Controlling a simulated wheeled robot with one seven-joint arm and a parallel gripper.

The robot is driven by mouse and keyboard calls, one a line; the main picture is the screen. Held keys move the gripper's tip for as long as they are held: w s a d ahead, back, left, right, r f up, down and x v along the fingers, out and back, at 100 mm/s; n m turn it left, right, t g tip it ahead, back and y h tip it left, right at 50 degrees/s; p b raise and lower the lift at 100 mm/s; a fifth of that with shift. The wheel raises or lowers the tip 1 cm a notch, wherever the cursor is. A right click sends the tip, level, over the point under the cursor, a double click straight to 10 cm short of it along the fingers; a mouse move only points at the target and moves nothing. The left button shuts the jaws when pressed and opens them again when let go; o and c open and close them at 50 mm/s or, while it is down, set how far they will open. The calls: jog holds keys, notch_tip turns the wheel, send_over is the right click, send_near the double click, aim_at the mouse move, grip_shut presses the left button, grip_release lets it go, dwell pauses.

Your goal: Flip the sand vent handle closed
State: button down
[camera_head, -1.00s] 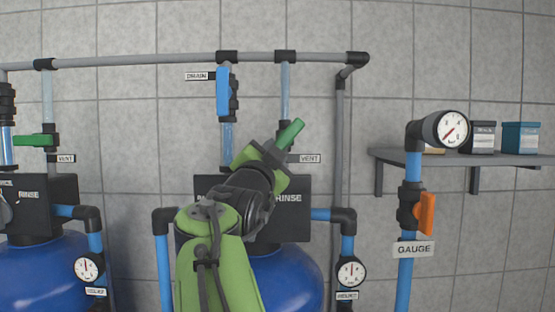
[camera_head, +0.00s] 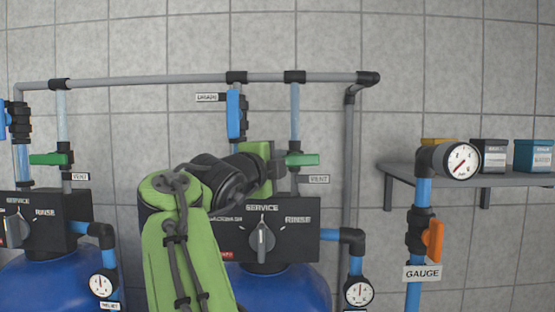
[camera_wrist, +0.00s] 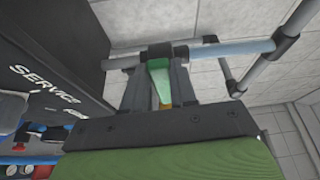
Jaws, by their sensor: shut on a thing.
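The green vent handle (camera_head: 303,160) is on the clear vertical pipe above the middle blue tank, beside a VENT tag (camera_head: 319,179). It lies level across the pipe, its free end pointing right. My gripper (camera_head: 276,166) is at the handle's left side, and my arm reaches in from the lower left. In the wrist view, the green handle (camera_wrist: 158,80) sits between my two dark fingers (camera_wrist: 160,92), which are shut on it. The valve body is partly hidden behind my gripper.
A blue valve handle (camera_head: 236,112) hangs upright just left. The control box (camera_head: 290,250) with SERVICE and RINSE marks is below. Another green handle (camera_head: 50,159) lies level at far left. A gauge (camera_head: 461,160) and shelf (camera_head: 500,180) are at right.

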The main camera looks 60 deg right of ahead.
jog(key=shift+w+r+m, duration=0.1)
jog(key=shift+r+m, duration=0.1)
jog(key=shift+m, duration=0.1)
dwell(0.4)
jog(key=c, duration=1.2)
grip_release()
jog(key=shift+w+d+f, duration=0.1)
jog(key=shift+w+d, duration=0.05)
jog(key=shift+d, duration=0.05)
jog(key=shift+a, duration=0.1)
